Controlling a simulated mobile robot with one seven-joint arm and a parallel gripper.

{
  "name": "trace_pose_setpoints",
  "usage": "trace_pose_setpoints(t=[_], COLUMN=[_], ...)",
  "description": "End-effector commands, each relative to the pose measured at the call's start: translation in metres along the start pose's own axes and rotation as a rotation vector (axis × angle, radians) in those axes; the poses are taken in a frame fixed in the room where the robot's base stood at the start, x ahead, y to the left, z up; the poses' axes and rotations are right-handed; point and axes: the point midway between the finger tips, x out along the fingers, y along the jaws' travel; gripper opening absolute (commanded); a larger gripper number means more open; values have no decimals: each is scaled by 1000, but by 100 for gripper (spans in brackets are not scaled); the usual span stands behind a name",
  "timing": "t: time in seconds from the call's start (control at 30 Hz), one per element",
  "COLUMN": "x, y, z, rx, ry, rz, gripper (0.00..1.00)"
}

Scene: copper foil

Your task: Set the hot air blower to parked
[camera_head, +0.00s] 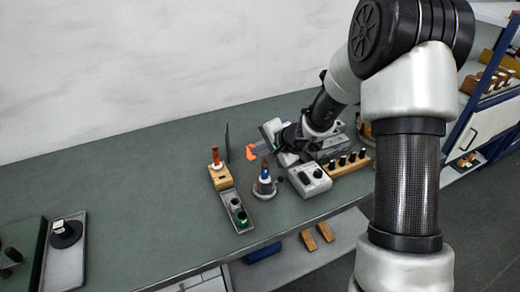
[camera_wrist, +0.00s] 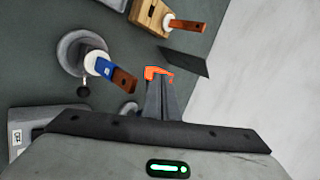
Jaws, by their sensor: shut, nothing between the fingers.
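My gripper (camera_head: 256,152) is shut and empty, its orange fingertips above the bench; they also show in the wrist view (camera_wrist: 157,73). A round grey stand (camera_head: 262,191) holds an upright tool with a blue band and brown wooden handle (camera_wrist: 116,77). A short arm with a dark ball sticks out from the stand. The fingertips are apart from it, towards the wall side. A grey box with dark controls (camera_head: 310,179) stands to its right. No label tells me which of these is the hot air blower, and its setting cannot be read.
A wooden block (camera_head: 221,178) holds a red-brown handled tool, with a thin dark upright panel (camera_wrist: 185,61) near it. A grey tray (camera_head: 240,219) holds small cups. A wooden rack (camera_head: 347,164) with black knobs stands right. The bench's left middle is clear.

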Motion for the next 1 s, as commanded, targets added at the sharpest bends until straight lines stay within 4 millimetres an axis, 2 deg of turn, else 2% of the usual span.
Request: trace_pose_setpoints(t=[0.27,0.53,1.0], x=[2,17,44], y=[0,-4,-37], z=[1,5,9], rx=[3,56,242], ry=[4,66,264], rz=[-1,-4,-1], gripper=[0,0,0])
